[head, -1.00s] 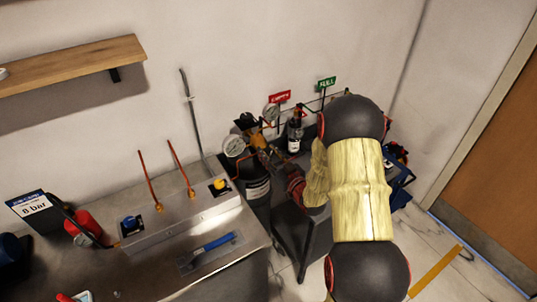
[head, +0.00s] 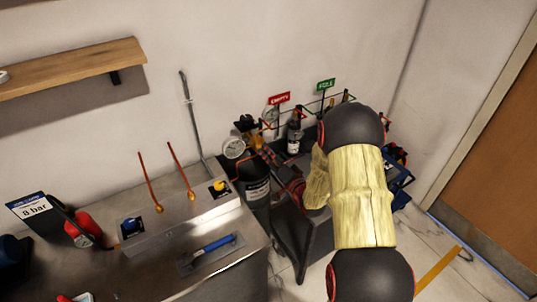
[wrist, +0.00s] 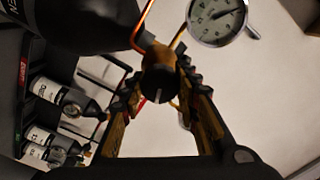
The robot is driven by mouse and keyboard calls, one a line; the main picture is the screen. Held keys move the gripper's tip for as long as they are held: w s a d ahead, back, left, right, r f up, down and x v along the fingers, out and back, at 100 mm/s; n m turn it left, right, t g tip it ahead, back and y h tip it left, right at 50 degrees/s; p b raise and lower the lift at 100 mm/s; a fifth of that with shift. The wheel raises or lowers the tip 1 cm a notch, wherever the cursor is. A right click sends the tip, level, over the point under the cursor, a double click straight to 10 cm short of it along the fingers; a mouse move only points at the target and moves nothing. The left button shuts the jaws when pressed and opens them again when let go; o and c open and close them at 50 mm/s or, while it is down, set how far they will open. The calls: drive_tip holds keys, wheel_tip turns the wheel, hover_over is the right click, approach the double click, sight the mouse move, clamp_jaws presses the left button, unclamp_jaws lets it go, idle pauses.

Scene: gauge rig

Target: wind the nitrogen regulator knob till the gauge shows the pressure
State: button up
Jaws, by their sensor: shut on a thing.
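The regulator knob (wrist: 158,84) is black with a pale mark on its face. My gripper (wrist: 160,95) is shut on it, with a ridged finger on each side, in the wrist view. The round white gauge (wrist: 215,15) stands just above and right of the knob; its needle points up to the right, but the numbers are too small to read. The gauge also shows in the head view (head: 234,148), above a dark cylinder (head: 257,188). A card (head: 36,206) reads 8 bar.
Labelled dark bottles (wrist: 45,93) stand at the left in the wrist view. Red (head: 279,98) and green (head: 326,84) signs rise behind the cylinders. A metal bench (head: 150,270) with blue and yellow knobs stands at left. The floor at right is mostly clear.

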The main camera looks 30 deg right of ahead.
drive_tip(key=m+p, duration=0.1)
drive_tip(key=m, duration=0.3)
drive_tip(key=shift+m, duration=0.3)
drive_tip(key=shift+f+m+p, duration=0.15)
drive_tip(key=shift+m+p, duration=0.75)
drive_tip(key=shift+m, duration=1.7)
drive_tip(key=o, duration=1.2)
drive_tip(key=shift+c, duration=0.2)
drive_tip(key=s, duration=1.2)
drive_tip(key=shift+d, duration=0.25)
